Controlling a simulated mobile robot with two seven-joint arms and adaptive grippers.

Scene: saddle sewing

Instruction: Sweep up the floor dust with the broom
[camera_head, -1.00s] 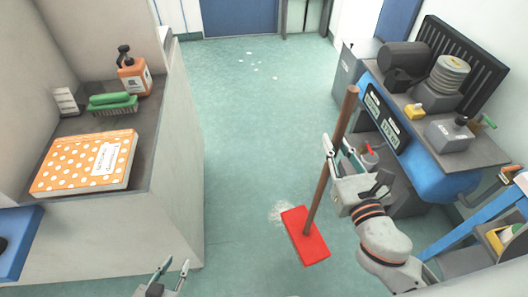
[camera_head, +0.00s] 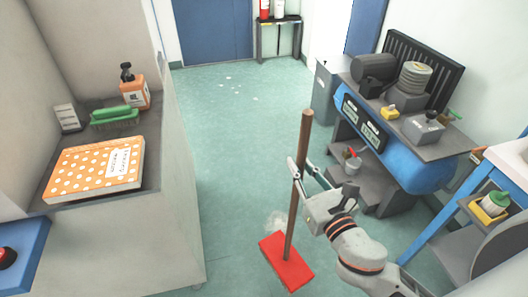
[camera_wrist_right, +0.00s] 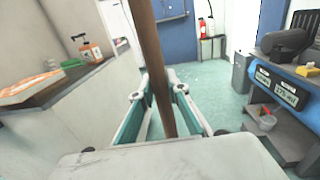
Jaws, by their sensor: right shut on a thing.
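The broom has a brown wooden handle (camera_head: 303,150) and a flat red head (camera_head: 286,262) low at the floor. My right gripper (camera_head: 297,173) is shut on the handle, which stands nearly upright with a slight tilt. The handle also shows between the fingers in the right wrist view (camera_wrist_right: 155,60). A pale dust patch (camera_head: 275,221) lies on the green floor just behind the red head, partly hidden by it. Several white scraps (camera_head: 236,88) lie farther back on the floor. My left gripper is out of view.
A counter (camera_head: 165,150) at the left holds an orange dotted box (camera_head: 90,168), a green brush (camera_head: 115,115) and an orange bottle (camera_head: 135,90). A blue-fronted machine bench (camera_head: 400,165) stands at the right.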

